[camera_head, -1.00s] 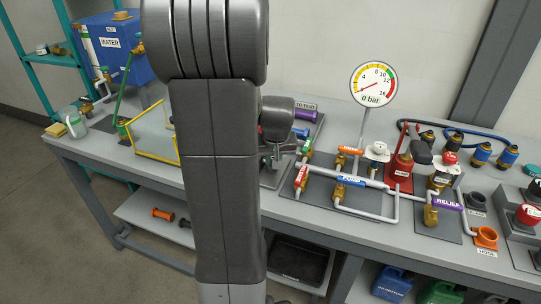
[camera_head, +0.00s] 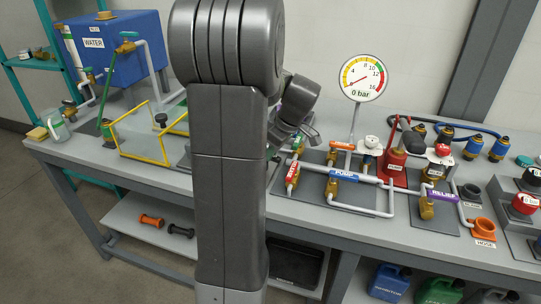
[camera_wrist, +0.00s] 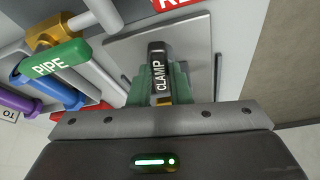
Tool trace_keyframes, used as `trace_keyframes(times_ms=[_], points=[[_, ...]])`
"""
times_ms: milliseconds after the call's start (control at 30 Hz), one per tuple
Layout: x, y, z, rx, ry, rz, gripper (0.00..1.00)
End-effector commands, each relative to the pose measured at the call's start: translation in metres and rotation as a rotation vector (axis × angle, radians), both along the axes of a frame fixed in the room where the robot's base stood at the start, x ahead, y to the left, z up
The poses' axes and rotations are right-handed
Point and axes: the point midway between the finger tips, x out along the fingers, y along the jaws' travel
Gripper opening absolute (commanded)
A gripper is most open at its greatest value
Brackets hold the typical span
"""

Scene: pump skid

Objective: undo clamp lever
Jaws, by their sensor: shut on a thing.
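In the wrist view, the dark clamp lever (camera_wrist: 157,66) with the white word CLAMP stands between the greenish fingers of my gripper (camera_wrist: 158,90). The gripper is shut on the lever. A flat grey plate (camera_wrist: 196,50) lies behind the lever. In the head view, my gripper (camera_head: 309,134) shows just right of my arm, beside the left end of the pump piping. My arm hides the clamp and much of its surroundings there.
The green PIPE handle (camera_wrist: 55,62) and its brass valve are close left of the clamp. In the head view, the gauge (camera_head: 362,80) reads 0 bar, and PUMP piping (camera_head: 343,176) crowds the right. A yellow frame (camera_head: 137,155) stands left of my arm.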

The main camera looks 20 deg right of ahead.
Motion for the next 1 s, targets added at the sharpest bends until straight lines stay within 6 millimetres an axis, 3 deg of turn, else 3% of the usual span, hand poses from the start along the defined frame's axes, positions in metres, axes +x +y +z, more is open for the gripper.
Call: trace_keyframes(times_ms=[400, 967, 1000], points=[[0.0064, -0.0059, 0.0005, -0.002, -0.001, 0.203, 0.0], [0.007, -0.0063, 0.0003, -0.003, 0.0, 0.239, 0.0], [0.0069, -0.0063, 0.0003, -0.003, 0.0, 0.239, 0.19]])
